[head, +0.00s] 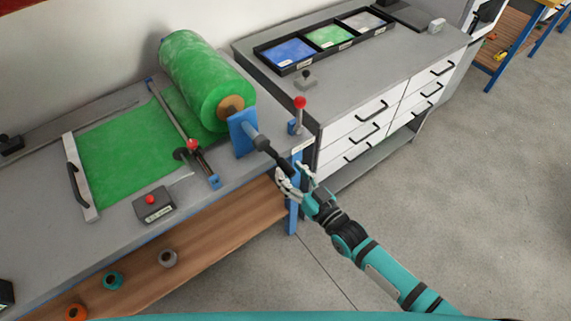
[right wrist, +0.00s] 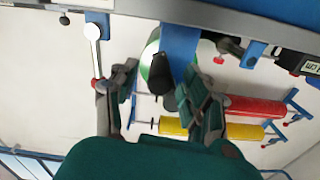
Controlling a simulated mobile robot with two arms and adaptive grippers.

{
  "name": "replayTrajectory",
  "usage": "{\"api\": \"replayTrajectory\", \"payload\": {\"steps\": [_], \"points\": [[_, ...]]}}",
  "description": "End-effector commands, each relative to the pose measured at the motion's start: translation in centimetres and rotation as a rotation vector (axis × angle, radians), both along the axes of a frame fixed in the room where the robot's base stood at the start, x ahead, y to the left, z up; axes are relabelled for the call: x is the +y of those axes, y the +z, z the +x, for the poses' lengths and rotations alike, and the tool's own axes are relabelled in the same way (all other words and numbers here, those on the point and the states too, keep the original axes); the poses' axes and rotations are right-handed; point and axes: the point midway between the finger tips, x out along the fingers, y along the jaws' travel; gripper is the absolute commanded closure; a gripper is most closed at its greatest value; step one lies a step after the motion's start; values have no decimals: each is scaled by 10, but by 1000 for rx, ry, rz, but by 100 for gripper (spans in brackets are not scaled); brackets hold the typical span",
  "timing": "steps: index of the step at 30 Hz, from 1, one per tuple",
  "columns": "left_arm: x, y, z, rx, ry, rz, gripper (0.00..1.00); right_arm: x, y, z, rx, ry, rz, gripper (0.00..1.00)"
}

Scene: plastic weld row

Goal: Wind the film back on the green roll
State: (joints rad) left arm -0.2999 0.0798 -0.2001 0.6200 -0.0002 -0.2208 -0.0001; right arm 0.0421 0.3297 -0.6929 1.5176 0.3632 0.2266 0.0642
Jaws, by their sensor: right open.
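The green roll (head: 207,82) lies on the grey bench, with a blue bracket (head: 242,132) at its near end. Green film (head: 125,150) lies flat to the left, reaching a white bar (head: 80,178) with a black handle. A black crank (head: 270,151) sticks out from the bracket towards my right gripper (head: 291,173). This gripper is open at the crank's outer end. In the right wrist view, the black crank part (right wrist: 161,82) shows between the open fingers (right wrist: 162,75); contact is not clear. My left gripper is out of view.
A guide rail with a red knob (head: 192,145) crosses the film. A red-button box (head: 153,203) stands in front. A red-topped lever (head: 299,112) is right of the bracket. A drawer cabinet (head: 360,75) stands behind right. Open floor (head: 460,190) lies right.

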Motion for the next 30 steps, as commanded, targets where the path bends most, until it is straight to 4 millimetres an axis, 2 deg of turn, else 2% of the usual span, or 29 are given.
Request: {"api": "replayTrajectory", "payload": {"steps": [6,17,27,28,30], "points": [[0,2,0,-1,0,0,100,15,0,20,-1,0,-1,52],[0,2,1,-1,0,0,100,17,0,23,0,0,0,52],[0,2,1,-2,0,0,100,17,0,23,0,0,0,97],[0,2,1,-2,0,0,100,17,0,23,0,0,0,100],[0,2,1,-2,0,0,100,17,0,23,0,0,0,100]]}}
